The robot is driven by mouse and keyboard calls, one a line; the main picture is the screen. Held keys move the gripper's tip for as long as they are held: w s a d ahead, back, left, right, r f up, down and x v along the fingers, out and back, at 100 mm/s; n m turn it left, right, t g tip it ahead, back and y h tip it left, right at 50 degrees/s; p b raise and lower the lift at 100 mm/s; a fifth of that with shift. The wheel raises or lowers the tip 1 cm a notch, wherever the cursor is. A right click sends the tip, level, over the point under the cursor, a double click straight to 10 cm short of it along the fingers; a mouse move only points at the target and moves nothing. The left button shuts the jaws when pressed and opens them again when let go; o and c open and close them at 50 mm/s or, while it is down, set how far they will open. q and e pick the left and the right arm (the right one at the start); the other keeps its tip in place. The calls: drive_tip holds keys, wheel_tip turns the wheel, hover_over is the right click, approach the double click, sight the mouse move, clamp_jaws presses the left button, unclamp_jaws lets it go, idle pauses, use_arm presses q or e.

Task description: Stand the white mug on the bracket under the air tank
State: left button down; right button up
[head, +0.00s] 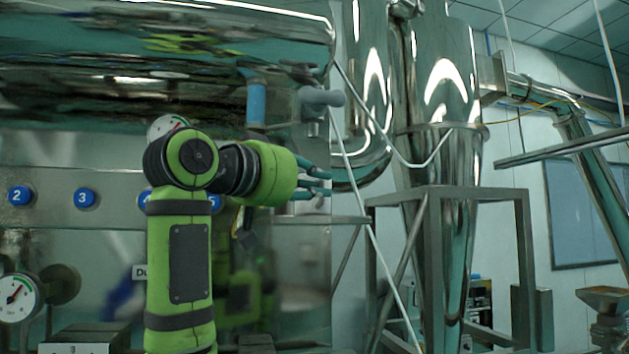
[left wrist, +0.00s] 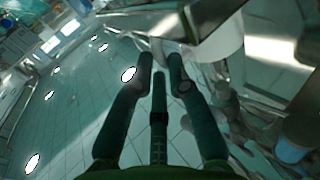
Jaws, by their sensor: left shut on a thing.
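The large shiny air tank (head: 190,40) lies across the upper left of the head view. My left gripper (head: 322,182) is below its right end, fingers pointing right. In the left wrist view its fingers (left wrist: 161,72) are close together. A white rounded surface, which I take as the white mug (left wrist: 222,38), shows beside the right fingertip, partly covered by a shiny metal piece. The grip itself is not clear. I cannot make out the mug in the head view. A narrow ledge (head: 350,219), possibly the bracket, is below and right of the fingers. My right gripper is out of view.
A blue-sleeved pipe (head: 256,103) and a grey valve (head: 320,97) hang above my left gripper. Numbered blue buttons (head: 84,197) and a gauge (head: 16,297) are on the left. A steel frame (head: 433,240) and a cone-shaped vessel (head: 440,80) stand to the right.

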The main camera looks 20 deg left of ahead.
use_arm(q)
drive_tip(key=shift+s, duration=0.15)
drive_tip(key=shift+f, duration=0.25)
drive_tip(key=c, duration=1.2)
unclamp_jaws()
drive_tip(key=shift+r, duration=0.1)
